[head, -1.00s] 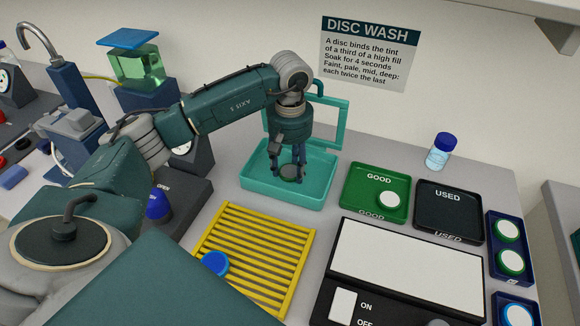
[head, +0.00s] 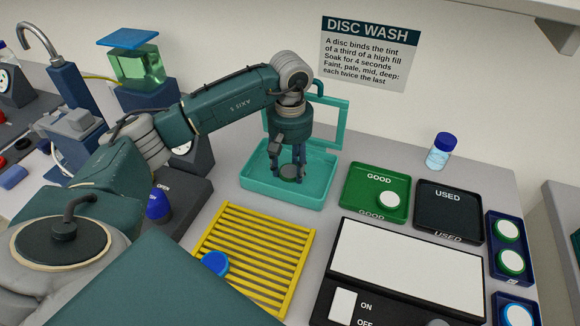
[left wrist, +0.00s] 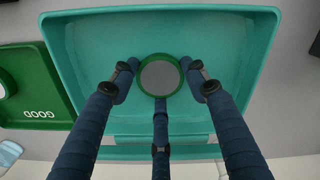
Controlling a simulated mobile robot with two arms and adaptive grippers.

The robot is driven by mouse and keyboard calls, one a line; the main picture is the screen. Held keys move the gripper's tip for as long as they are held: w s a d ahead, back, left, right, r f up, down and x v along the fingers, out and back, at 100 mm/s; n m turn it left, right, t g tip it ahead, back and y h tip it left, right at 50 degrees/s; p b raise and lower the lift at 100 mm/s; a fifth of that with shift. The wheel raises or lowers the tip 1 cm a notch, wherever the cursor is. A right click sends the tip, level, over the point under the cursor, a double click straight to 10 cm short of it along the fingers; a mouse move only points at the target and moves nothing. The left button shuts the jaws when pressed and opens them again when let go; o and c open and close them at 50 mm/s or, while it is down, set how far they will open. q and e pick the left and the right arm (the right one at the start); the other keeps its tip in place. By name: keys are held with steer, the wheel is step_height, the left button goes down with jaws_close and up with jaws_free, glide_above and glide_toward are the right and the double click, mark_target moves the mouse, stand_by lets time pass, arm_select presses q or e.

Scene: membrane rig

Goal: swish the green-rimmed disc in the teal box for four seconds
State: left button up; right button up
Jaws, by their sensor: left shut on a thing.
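The teal box (head: 265,199) stands at the centre of the bench, with a teal frame upright at its back. My left gripper (head: 288,172) reaches down into it. In the left wrist view my left gripper (left wrist: 160,85) has its blue fingers closed around the green-rimmed disc (left wrist: 160,76), whose face looks grey. The disc also shows between the fingers in the head view (head: 289,172), low inside the box. I cannot tell whether it touches the floor of the box. My right gripper is not in view.
A green GOOD tray (head: 362,199) holding a white disc and an empty dark USED tray (head: 432,213) stand right of the box. A blue-capped jar (head: 440,152) stands behind the trays.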

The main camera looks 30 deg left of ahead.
mark_target(290, 172)
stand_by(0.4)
arm_select(q)
step_height(290, 172, up, 9)
steer(key=p, duration=0.4)
steer(key=shift+f+p, duration=0.2)
steer(key=shift+p, duration=0.2)
